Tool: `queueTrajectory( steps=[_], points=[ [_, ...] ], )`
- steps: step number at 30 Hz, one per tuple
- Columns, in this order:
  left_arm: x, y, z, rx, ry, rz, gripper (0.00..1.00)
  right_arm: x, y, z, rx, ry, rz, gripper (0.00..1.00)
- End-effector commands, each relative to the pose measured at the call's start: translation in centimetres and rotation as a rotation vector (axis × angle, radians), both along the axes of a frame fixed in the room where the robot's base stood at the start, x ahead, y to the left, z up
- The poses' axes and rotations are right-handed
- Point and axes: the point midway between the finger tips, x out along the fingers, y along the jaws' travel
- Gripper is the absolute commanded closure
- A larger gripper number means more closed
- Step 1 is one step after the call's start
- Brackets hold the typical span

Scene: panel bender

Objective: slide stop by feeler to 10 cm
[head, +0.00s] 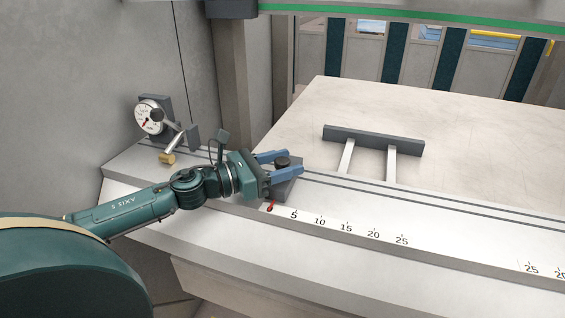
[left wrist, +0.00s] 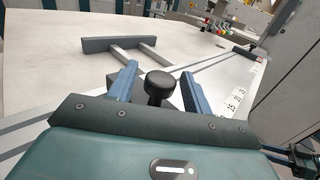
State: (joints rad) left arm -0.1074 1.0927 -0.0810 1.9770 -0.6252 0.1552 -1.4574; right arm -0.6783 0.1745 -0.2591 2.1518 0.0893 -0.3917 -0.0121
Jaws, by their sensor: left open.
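The stop (head: 290,188) is a dark grey block with a round black knob (head: 283,162), on the rail near the left end of the scale. Its red pointer (head: 270,207) is left of the 5 mark, around the zero end. My left gripper (head: 301,162) is open, its blue fingers on either side of the knob; in the left wrist view the knob (left wrist: 158,84) stands between the fingers, with gaps visible. The feeler (head: 173,150), a rod with a brass tip beside a dial gauge (head: 149,115), is left of the stop. My right gripper is not in view.
The scale (head: 346,228) runs right from the stop along the table's front edge. A dark bar on two light arms (head: 373,138) lies on the table behind. A wall stands at left.

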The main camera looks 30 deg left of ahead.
Motion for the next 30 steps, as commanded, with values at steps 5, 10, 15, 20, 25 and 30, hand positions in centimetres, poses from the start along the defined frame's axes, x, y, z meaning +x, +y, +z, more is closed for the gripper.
queueTrajectory(
  steps=[5, 10, 15, 20, 25, 30],
  points=[
    [0.00, 0.01, 0.00, 0.000, 0.000, 0.000, 0.54, 0.02, 0.01, -0.01, 0.000, 0.000, 0.000, 0.64],
    [-0.01, 0.02, 0.01, 0.000, 0.000, 0.000, 0.68, 0.02, 0.02, 0.00, 0.000, 0.000, 0.000, 0.64],
    [-0.02, 0.01, 0.01, 0.000, 0.000, 0.000, 0.82, 0.03, 0.03, 0.02, 0.001, -0.001, 0.001, 0.64],
    [-0.02, 0.01, 0.01, 0.000, 0.000, 0.000, 0.95, 0.03, 0.04, 0.04, 0.001, -0.001, 0.001, 0.64],
    [-0.02, 0.01, 0.01, -0.001, 0.000, 0.000, 1.00, 0.05, 0.05, 0.10, 0.001, -0.003, 0.001, 0.64],
    [0.03, 0.05, -0.01, -0.001, -0.001, -0.001, 1.00, 0.07, 0.07, 0.10, 0.002, -0.004, 0.001, 0.64]
  ],
)
